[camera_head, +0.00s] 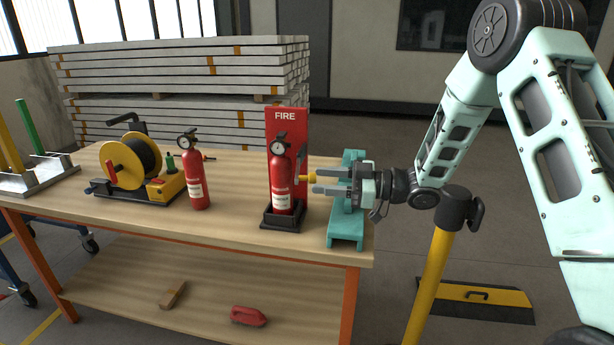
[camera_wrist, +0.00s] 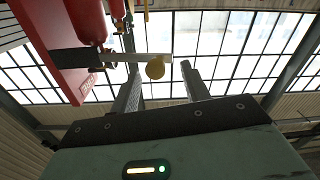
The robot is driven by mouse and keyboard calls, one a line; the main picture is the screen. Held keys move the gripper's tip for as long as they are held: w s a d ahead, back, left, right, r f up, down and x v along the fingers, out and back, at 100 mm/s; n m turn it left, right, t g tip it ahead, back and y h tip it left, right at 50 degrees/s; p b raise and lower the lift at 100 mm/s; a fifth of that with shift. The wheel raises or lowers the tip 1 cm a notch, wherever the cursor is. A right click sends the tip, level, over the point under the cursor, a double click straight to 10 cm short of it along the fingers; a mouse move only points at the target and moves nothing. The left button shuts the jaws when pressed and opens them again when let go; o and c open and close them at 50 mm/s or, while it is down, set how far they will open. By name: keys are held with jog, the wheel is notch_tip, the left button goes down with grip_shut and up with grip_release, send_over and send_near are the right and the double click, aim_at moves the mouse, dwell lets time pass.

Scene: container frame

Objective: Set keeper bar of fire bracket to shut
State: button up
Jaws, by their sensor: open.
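The fire bracket (camera_head: 286,118) is a red back plate marked FIRE with a black base, standing on the workbench. A red extinguisher (camera_head: 283,182) stands upright in it. The keeper bar's yellow knob (camera_head: 309,178) sticks out at the bracket's right side. In the wrist view the pale keeper bar (camera_wrist: 125,57) runs sideways past the extinguisher, with the round yellow knob (camera_wrist: 155,69) near its end. My gripper (camera_head: 316,181) is open, coming from the right, its fingertips (camera_wrist: 160,72) on either side of the knob. I cannot tell whether either finger touches it.
A teal stand (camera_head: 346,229) lies under my gripper at the bench's right end. A second extinguisher (camera_head: 195,178) and a yellow cable reel (camera_head: 127,164) stand to the left. A yellow post (camera_head: 428,285) rises below my arm. The bench front (camera_head: 235,228) is clear.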

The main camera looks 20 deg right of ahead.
aim_at(307, 177)
jog(key=shift+x, duration=2.3)
grip_shut()
